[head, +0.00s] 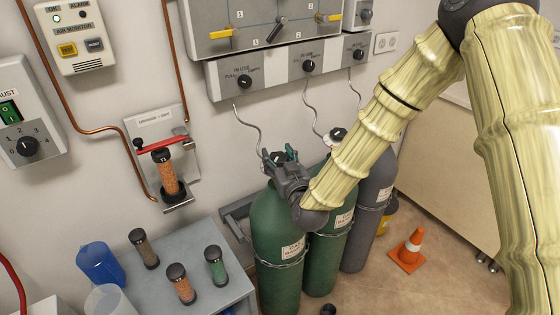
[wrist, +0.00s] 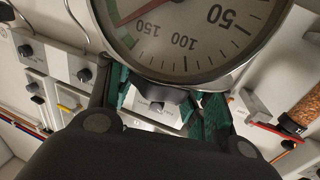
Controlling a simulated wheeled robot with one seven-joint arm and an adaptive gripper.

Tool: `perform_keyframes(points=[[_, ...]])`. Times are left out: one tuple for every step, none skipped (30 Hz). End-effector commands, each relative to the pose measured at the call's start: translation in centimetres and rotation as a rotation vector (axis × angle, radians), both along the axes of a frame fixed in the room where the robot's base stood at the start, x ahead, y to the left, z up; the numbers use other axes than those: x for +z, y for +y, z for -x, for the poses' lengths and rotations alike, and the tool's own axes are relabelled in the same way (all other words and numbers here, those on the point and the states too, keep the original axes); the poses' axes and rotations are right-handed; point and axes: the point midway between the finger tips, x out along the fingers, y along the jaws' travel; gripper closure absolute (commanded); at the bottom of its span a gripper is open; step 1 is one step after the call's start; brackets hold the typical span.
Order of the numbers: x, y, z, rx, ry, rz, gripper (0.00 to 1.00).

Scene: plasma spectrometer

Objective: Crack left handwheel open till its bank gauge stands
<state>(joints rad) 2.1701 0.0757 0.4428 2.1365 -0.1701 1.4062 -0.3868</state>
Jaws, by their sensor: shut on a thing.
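My gripper (head: 283,160) is over the top of the left green cylinder (head: 277,225), shut on what appears to be its handwheel. The handwheel itself is hidden by the fingers in the head view. In the wrist view, the teal finger pads (wrist: 163,105) stand apart below a round gauge, and the grip between them is not clear. That gauge (wrist: 190,55) has a white dial marked 50, 100 and 150, with a red needle lying past the 150 mark by a green band. I cannot tell from the head view where this gauge sits.
A second green cylinder (head: 322,260) and a grey one (head: 370,215) stand close on the right. A wall panel with knobs (head: 290,68) is above. A grey table (head: 215,285) with small columns is at left. An orange cone (head: 408,250) stands on the floor.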

Motion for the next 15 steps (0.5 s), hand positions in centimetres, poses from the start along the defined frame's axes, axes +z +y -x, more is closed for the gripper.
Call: perform_keyframes(points=[[-0.10,-0.19,-0.11,0.023,-0.004,0.001,0.73],[-0.12,-0.20,-0.11,0.038,-0.002,0.000,0.73],[-0.15,-0.23,-0.12,0.057,-0.002,0.001,0.73],[-0.12,-0.22,-0.11,0.071,-0.003,0.001,0.73],[-0.11,-0.24,-0.12,0.082,-0.002,0.000,0.73],[-0.08,-0.20,-0.11,0.098,-0.001,0.000,0.73],[-0.06,-0.20,-0.11,0.108,-0.001,0.001,0.73],[-0.03,-0.18,-0.11,0.118,-0.002,0.000,0.73],[-0.02,-0.20,-0.11,0.128,-0.002,0.000,0.73],[-0.01,-0.19,-0.11,0.136,-0.002,-0.001,0.73],[-0.01,-0.19,-0.10,0.142,-0.002,-0.001,0.73],[-0.02,-0.19,-0.10,0.148,-0.001,0.000,0.73],[-0.02,-0.19,-0.10,0.152,0.000,0.000,0.73],[-0.02,-0.18,-0.09,0.156,0.000,0.000,0.73],[-0.01,-0.16,-0.08,0.160,0.000,0.000,0.73]])
